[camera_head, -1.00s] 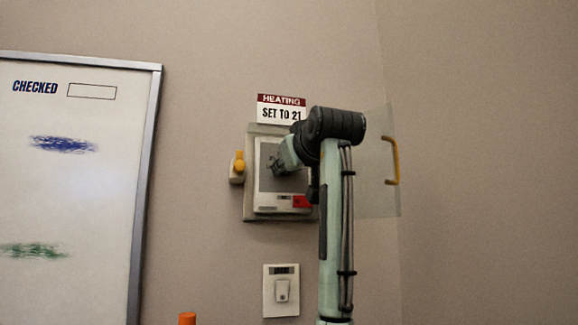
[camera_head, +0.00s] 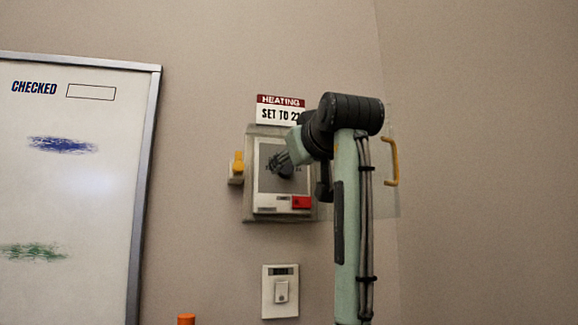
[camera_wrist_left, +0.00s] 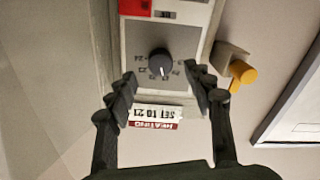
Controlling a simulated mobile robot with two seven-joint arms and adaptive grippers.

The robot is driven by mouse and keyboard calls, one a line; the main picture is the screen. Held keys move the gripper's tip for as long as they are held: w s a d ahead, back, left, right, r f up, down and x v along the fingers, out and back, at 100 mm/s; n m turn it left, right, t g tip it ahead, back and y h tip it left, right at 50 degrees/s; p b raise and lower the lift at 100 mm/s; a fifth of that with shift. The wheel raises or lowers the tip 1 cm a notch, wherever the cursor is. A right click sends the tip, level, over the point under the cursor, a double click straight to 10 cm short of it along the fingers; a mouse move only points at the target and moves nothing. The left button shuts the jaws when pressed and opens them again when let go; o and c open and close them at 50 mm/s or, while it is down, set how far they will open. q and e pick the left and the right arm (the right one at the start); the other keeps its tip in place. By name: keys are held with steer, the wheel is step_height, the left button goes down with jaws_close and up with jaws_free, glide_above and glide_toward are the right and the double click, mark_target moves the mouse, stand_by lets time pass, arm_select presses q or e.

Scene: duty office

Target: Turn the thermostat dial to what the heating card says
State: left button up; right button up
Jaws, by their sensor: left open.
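The heating card (camera_head: 268,114) on the wall has a red header and reads "SET TO 21"; my arm covers its right end in the head view. It shows upside down in the left wrist view (camera_wrist_left: 150,115). Below it is the thermostat (camera_head: 265,208), a grey plate in a pale housing. Its dark round dial (camera_wrist_left: 160,62) has a pale mark toward the card side; the numbers around it are too small to read surely. My left gripper (camera_head: 280,163) is in front of the plate. In the left wrist view its open fingers (camera_wrist_left: 160,78) straddle the dial's card side, holding nothing.
A clear cover with a yellow handle (camera_head: 391,161) stands swung open at the right. A yellow knob (camera_head: 238,163) juts out left of the thermostat. A switch plate (camera_head: 281,308) is below, a whiteboard (camera_head: 70,180) at the left. An orange object (camera_head: 186,319) shows at the bottom edge.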

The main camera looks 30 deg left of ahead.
arm_select(q)
steer(key=v, duration=0.7)
steer(key=shift+s+d, duration=0.2)
steer(key=shift+d, duration=0.05)
